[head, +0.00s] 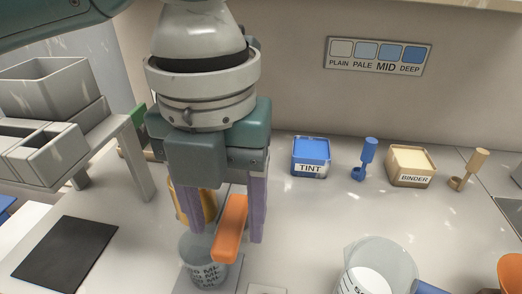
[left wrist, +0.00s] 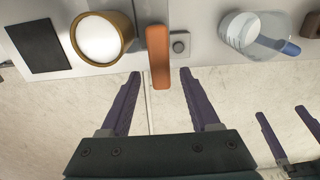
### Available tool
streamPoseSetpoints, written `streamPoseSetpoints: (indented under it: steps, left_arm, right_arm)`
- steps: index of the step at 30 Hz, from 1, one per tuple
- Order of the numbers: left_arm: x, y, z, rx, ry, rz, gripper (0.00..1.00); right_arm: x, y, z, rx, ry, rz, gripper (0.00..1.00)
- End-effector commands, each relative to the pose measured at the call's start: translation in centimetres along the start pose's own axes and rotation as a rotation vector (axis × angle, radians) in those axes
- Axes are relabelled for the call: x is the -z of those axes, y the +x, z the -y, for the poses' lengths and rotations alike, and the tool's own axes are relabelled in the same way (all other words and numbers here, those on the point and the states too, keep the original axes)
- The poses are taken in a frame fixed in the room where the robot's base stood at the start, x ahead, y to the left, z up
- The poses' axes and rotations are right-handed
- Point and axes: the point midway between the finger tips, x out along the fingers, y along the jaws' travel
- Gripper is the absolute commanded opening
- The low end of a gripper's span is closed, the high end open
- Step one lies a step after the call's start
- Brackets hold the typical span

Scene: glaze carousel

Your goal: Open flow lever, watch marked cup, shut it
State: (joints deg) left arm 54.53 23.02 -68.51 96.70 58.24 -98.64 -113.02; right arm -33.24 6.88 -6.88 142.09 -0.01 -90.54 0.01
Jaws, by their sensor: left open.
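The orange flow lever (head: 230,228) lies between the purple fingers of my left gripper (head: 227,237), which are open with a gap on each side. In the left wrist view, the lever (left wrist: 158,56) sits between and beyond the fingertips of my left gripper (left wrist: 160,73). The clear marked cup (head: 203,264), with ML lines, stands at the lower left of the lever; its liquid level cannot be made out. An amber round vessel (head: 207,205) is partly hidden behind my fingers; its white inside (left wrist: 100,38) shows in the left wrist view. My right gripper (left wrist: 280,112) has its fingers apart.
A clear beaker (head: 397,258) with a blue-handled tool (left wrist: 278,45) stands at right. TINT (head: 310,170) and BINDER (head: 410,182) boxes and two scoops stand at the back. A dark mat (head: 65,254) and grey bins (head: 55,85) are at left. A grey knob (left wrist: 180,43) is beside the lever.

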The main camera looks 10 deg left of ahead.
Motion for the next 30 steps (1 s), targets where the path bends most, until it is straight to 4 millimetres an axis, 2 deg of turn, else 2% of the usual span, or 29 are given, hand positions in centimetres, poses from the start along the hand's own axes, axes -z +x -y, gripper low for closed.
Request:
streamPoseSetpoints:
  steps: [4,12,27,30]
  left_arm:
    - [0.05,1.18,0.01,0.000,0.001,-0.001,0.62]
    - [0.01,1.33,0.03,0.001,0.001,0.001,0.62]
    - [-0.01,1.29,0.02,0.000,0.000,0.002,0.07]
    - [-0.01,1.28,0.01,0.000,0.000,0.002,0.00]
  right_arm:
    - [-0.04,0.11,0.00,0.000,0.000,0.000,1.00]
    - [-0.06,0.10,0.01,0.000,0.000,0.001,1.00]
    - [-0.06,0.11,0.01,0.000,-0.001,0.001,1.00]
    - [-0.06,0.10,0.01,0.000,-0.001,0.001,1.00]
